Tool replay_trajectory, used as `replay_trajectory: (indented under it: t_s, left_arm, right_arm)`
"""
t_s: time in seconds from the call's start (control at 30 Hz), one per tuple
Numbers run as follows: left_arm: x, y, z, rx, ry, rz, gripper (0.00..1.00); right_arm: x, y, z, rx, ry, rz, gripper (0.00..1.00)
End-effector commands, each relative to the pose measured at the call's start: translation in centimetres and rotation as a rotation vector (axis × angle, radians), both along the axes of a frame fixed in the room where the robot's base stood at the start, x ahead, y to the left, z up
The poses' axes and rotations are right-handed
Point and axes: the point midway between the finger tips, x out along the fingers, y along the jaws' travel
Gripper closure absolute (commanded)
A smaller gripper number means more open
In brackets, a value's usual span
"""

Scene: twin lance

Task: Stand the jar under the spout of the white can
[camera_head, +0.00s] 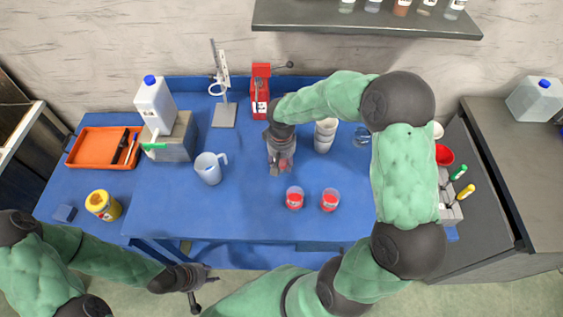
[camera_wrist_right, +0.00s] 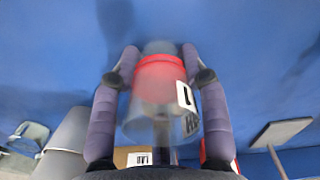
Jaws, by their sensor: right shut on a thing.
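The white can (camera_head: 155,103) with a blue cap stands on a grey block at the left of the blue table; a small spout with a green part (camera_head: 155,146) shows low at its front. My right gripper (camera_head: 281,150) is shut on a clear jar (camera_wrist_right: 160,85) with a red band and a label, near the table's middle, well right of the can. The fingers (camera_wrist_right: 160,60) sit on both sides of it. I cannot tell whether the jar touches the table. My left gripper (camera_head: 200,284) is off the table's front edge, apart from everything; its opening is unclear.
Two clear cups with red contents (camera_head: 294,198) (camera_head: 330,200) stand in front of the held jar. A white jug (camera_head: 209,168) stands between it and the grey block (camera_head: 180,148). A stand (camera_head: 223,115), a red device (camera_head: 261,92) and stacked cups (camera_head: 325,135) are behind. An orange tray (camera_head: 80,158) and yellow jar (camera_head: 103,205) are left.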

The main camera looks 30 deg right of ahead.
Motion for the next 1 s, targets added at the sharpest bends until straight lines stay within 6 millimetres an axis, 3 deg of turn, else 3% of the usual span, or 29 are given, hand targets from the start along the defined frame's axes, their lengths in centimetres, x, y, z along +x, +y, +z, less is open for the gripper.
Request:
replay_trajectory:
  t_s: [0.23,0.27,0.33,0.77,1.0]
  left_arm:
    - [0.0,0.0,-0.3,0.0,0.0,0.0,0.6]
    - [0.0,0.0,-0.2,0.0,0.0,0.0,0.6]
    - [0.0,0.0,-0.2,0.0,0.0,0.0,0.6]
    - [0.0,0.0,0.2,0.0,0.0,0.0,0.6]
    - [0.0,0.0,1.3,0.0,0.0,0.0,0.6]
  right_arm:
    - [0.0,0.0,-0.4,0.0,0.0,0.0,0.77]
    - [0.0,0.0,-0.3,0.0,0.0,0.0,0.49]
    - [0.0,0.0,-0.3,0.0,0.0,0.0,0.31]
    - [0.0,0.0,0.3,0.0,0.0,0.0,0.31]
    - [0.1,0.0,4.3,-0.001,-0.005,0.001,0.31]
